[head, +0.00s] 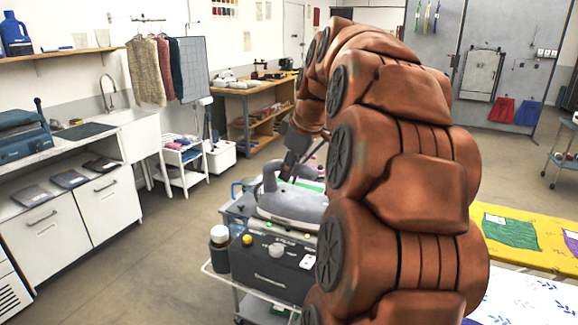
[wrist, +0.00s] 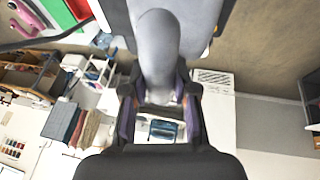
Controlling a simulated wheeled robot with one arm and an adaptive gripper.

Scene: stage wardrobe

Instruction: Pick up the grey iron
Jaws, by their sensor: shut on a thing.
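The grey iron (head: 290,203) is in the middle of the head view, over a dark box-like unit (head: 272,268) with knobs on a cart. I cannot tell whether the iron touches the unit. My gripper (head: 288,167) comes down from above at the iron's handle, and my arm hides part of the iron's right side. In the wrist view the iron's rounded grey handle (wrist: 160,50) lies between the two fingers of my gripper (wrist: 160,95), which is shut on it.
A dark cup with a white lid (head: 220,238) stands at the cart's left corner. A white shelf trolley (head: 185,165) and a sink counter (head: 90,190) are at left. The floor between is clear.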

